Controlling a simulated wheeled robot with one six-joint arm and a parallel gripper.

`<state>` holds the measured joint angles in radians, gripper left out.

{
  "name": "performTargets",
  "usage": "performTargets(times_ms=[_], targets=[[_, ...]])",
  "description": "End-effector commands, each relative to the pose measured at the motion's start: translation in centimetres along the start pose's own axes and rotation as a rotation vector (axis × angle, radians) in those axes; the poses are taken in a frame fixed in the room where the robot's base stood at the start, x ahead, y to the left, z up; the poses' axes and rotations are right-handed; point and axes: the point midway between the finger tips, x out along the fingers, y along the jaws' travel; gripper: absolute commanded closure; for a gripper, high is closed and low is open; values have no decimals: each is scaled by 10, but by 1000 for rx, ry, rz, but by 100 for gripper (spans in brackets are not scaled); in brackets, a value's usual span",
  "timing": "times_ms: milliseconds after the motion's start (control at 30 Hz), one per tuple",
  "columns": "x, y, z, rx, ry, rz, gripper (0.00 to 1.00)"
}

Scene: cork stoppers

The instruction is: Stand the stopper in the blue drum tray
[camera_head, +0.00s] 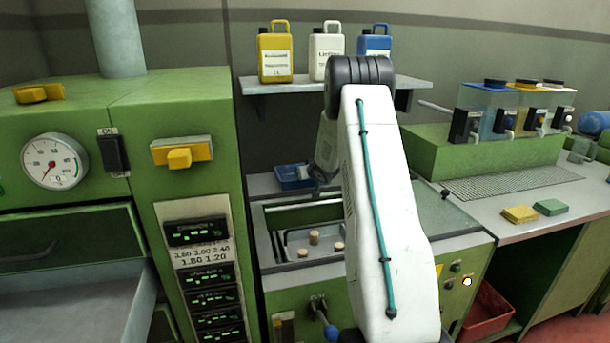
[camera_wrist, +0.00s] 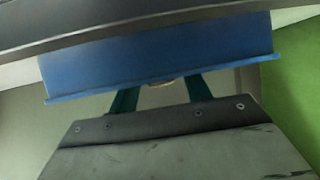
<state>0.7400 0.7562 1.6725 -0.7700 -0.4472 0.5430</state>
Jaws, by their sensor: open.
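The blue drum tray (camera_head: 291,178) sits on the counter behind the open sink in the head view. It fills the upper middle of the wrist view (camera_wrist: 150,55), close to my gripper. My gripper's two teal fingers (camera_wrist: 159,92) are apart, and their tips are hidden behind the tray's edge. A small tan sliver, likely a cork stopper (camera_wrist: 160,82), shows between the fingers. I cannot tell whether it stands upright or touches them. In the head view my arm hides most of the gripper. Several other pale stoppers (camera_head: 314,237) stand in the sunken metal basin (camera_head: 291,247).
A shelf (camera_head: 300,87) with yellow, white and blue jugs hangs above the tray. A tall green cabinet (camera_head: 190,110) stands at the left. On the right counter are yellow (camera_head: 520,214) and green sponges (camera_head: 550,207) below clear dispensers (camera_head: 490,105).

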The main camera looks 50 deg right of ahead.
Motion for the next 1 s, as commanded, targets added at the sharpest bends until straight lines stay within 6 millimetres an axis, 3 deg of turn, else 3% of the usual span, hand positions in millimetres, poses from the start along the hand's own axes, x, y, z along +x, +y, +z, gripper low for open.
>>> performTargets(times_ms=[500, 700, 1000], targets=[[-100, 1, -1, 0, 1, 2, 52], [-115, 0, 0, 1, 0, 1, 52], [-116, 0, 0, 1, -1, 0, 52]])
